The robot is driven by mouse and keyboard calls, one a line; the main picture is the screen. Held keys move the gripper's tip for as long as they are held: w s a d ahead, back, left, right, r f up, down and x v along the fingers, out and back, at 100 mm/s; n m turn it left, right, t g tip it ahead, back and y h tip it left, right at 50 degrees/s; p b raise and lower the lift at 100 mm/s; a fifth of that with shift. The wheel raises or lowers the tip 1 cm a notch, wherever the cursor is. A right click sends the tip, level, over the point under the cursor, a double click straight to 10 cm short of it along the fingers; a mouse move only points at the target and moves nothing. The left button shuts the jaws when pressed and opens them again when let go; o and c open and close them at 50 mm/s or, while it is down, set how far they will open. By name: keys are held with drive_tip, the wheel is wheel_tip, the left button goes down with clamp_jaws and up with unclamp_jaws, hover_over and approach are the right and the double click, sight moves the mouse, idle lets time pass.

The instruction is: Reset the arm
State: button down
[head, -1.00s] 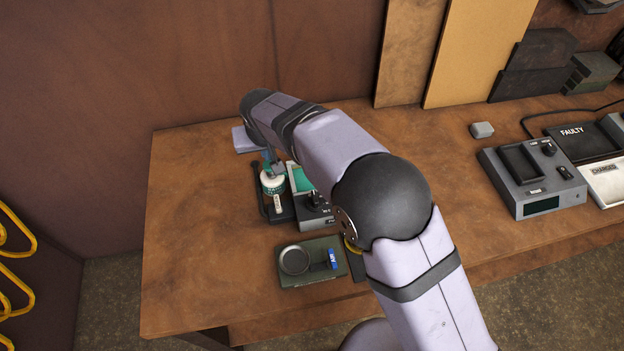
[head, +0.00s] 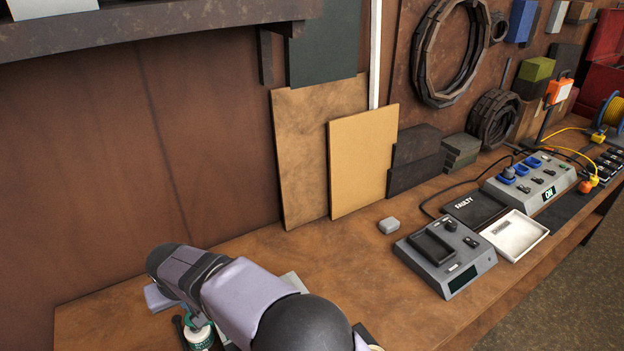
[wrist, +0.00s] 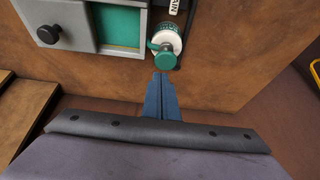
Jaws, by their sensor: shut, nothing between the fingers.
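My gripper (wrist: 162,82) shows in the wrist view with its two blue fingers together, shut and empty. Its tips are just short of a white bottle with a green cap (wrist: 163,42), and I cannot tell whether they touch it. In the head view my arm reaches over the workbench (head: 105,318) from the bottom, and my fingers are hidden there. The bottle (head: 199,337) is partly visible at the bottom edge, below my forearm.
A grey device with a green panel (wrist: 118,28) and a black knob stands beside the bottle. A grey tester (head: 445,255), a white tray (head: 514,236) and a black "FAULTY" mat (head: 473,208) lie to the right. Boards lean on the back wall. Bare bench lies left.

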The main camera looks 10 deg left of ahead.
drive_tip(key=w+d+r+m+h, duration=0.1)
drive_tip(key=w+d, duration=0.2)
drive_tip(key=d, duration=0.7)
drive_tip(key=w+d+m+g+h, duration=0.1)
drive_tip(key=w+d+m, duration=0.1)
drive_tip(key=d, duration=0.9)
drive_tip(key=w+d+r+m+h, duration=0.1)
drive_tip(key=w+d, duration=0.2)
drive_tip(key=d, duration=0.7)
drive_tip(key=s+d+f+m+g, duration=0.1)
drive_tip(key=s+d+m, duration=0.1)
drive_tip(key=s+d, duration=0.6)
drive_tip(key=s+d+f+m+g, duration=0.1)
drive_tip(key=s+d+m, duration=0.2)
drive_tip(key=s+d, duration=0.5)
drive_tip(key=d, duration=0.6)
drive_tip(key=shift+d+f, duration=0.15)
drive_tip(key=shift+f, duration=0.1)
drive_tip(key=shift+w, duration=0.1)
